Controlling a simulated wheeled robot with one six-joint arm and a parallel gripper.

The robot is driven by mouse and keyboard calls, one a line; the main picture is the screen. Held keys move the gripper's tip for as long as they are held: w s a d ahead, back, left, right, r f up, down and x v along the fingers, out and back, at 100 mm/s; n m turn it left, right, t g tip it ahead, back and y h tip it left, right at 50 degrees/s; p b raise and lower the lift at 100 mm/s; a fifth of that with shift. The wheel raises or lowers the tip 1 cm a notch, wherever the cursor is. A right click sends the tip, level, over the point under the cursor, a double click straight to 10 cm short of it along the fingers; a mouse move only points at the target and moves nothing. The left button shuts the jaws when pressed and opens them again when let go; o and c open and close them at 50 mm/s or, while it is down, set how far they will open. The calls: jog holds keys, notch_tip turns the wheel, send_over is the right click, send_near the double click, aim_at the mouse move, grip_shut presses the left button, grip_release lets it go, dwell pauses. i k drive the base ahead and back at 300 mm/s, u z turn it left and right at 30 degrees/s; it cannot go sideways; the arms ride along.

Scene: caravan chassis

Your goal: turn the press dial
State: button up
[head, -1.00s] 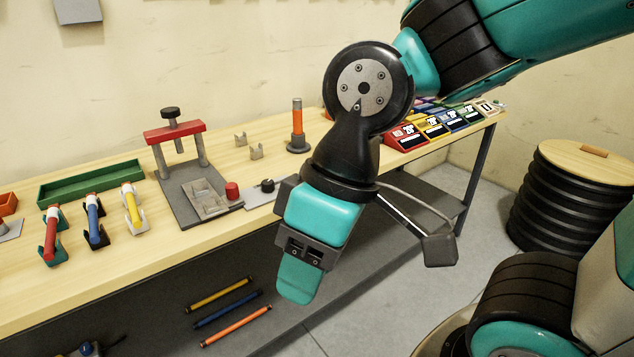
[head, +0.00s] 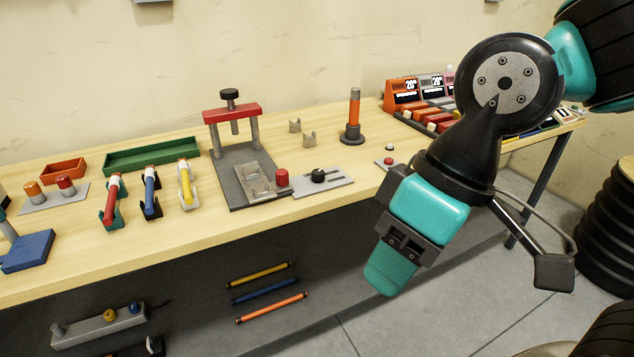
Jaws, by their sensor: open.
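The press (head: 231,112) stands on the bench, with a red crossbar, grey posts, a black knob on top and a dark base. A black dial (head: 318,175) sits on a flat grey plate at the right of the press base, beside a red cylindrical knob (head: 282,178). My gripper (head: 385,278) hangs in front of the bench's front edge, to the right of the dial and apart from it. It points downward and is empty. Its jaws are seen from the side, so one finger hides the other.
The wooden bench (head: 60,272) has a lower shelf with several coloured rods (head: 262,289). An orange-topped post (head: 353,118) stands behind the dial. Coloured tools in holders (head: 150,192) and a green tray (head: 152,157) are left of the press.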

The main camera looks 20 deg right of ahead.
aim_at(318, 174)
jog(key=u, duration=0.6)
jog(key=i, duration=0.85)
jog(key=u, duration=0.2)
